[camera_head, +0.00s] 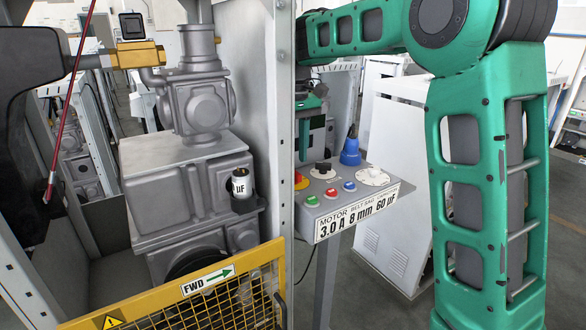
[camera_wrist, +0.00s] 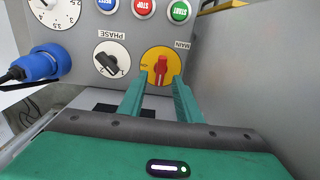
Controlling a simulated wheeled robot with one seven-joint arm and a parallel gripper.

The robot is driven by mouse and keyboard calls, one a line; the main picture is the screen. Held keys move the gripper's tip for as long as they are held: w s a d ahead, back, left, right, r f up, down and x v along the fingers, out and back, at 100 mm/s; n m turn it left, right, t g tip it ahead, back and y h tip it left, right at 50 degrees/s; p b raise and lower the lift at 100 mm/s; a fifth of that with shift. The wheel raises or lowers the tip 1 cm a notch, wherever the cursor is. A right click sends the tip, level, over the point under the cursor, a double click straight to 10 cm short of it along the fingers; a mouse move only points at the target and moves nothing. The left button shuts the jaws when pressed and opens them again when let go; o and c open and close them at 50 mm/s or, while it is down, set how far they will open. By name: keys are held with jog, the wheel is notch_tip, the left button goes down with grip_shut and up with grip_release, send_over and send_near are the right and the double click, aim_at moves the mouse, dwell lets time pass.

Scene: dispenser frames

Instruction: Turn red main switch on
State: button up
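In the wrist view the red main switch handle (camera_wrist: 161,70) sits on a round yellow plate beside the upside-down label MAIN. The handle lies roughly vertical in the picture, and small lettering on the plate's left is too blurred to read surely. My gripper (camera_wrist: 160,80) is open, with one green finger on each side of the handle and gaps visible between them. I cannot tell whether the tips reach down to the plate. In the head view only an edge of the yellow plate (camera_head: 301,182) shows, beside the grey post.
The control box (camera_head: 357,207) also carries a black PHASE knob (camera_wrist: 108,63), a green START button (camera_wrist: 180,11), a red STOP button (camera_wrist: 143,7), a blue button, a white dial and a blue plug (camera_wrist: 38,66). A grey post (camera_head: 285,120) and yellow guard (camera_head: 190,300) stand left.

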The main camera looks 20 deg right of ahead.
jog(key=shift+f, duration=2.15)
grip_shut()
jog(key=m, duration=0.4)
jog(key=shift+a+r+m, duration=0.1)
jog(key=shift+m, duration=2.3)
